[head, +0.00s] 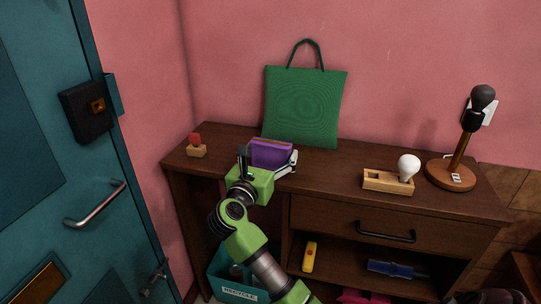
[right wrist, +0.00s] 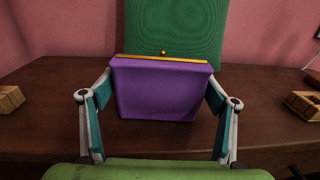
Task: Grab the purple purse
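The purple purse (head: 270,153) stands upright on the wooden cabinet top, in front of a green bag (head: 305,105). In the right wrist view the purse (right wrist: 162,90) is centred and shows a gold clasp bar along its top edge. My right gripper (head: 268,162) is at the purse, with its fingers spread wide. In the right wrist view its fingertips (right wrist: 161,80) are at the left and right sides of the purse. I cannot tell whether they touch it. The gripper body hides the purse's lower part in the head view. My left gripper is not in view.
A small wooden block with a red top (head: 196,146) is to the left. A wooden holder (head: 388,182) with a light bulb and a lamp (head: 458,165) stand to the right. A drawer, shelves and a recycle bin (head: 230,285) are below. A teal door (head: 50,130) is at far left.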

